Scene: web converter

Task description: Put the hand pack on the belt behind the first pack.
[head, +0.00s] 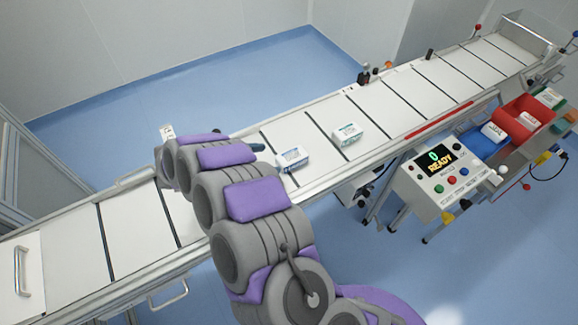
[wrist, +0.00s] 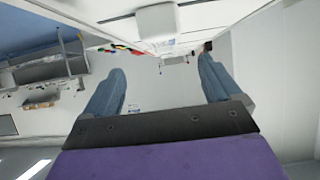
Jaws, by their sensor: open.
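Two small packs lie on the white belt (head: 130,228) in the head view. A white and blue pack (head: 292,158) is nearer my gripper, and a white and green pack (head: 347,134) lies farther up to the right, one section on. The frames do not tell which is the hand pack. My gripper (head: 258,147) is mostly hidden behind my arm in the head view; a dark fingertip shows just left of the blue pack, apart from it. In the wrist view my gripper (wrist: 162,78) is open, with nothing between its two blue-grey fingers.
A control box (head: 437,175) reading "0 READY" stands at the belt's near side. Beyond it are a blue bin (head: 476,142) and a red bin (head: 510,112), each with a pack. Rails edge the belt. A white block (wrist: 157,20) shows atop the wrist view.

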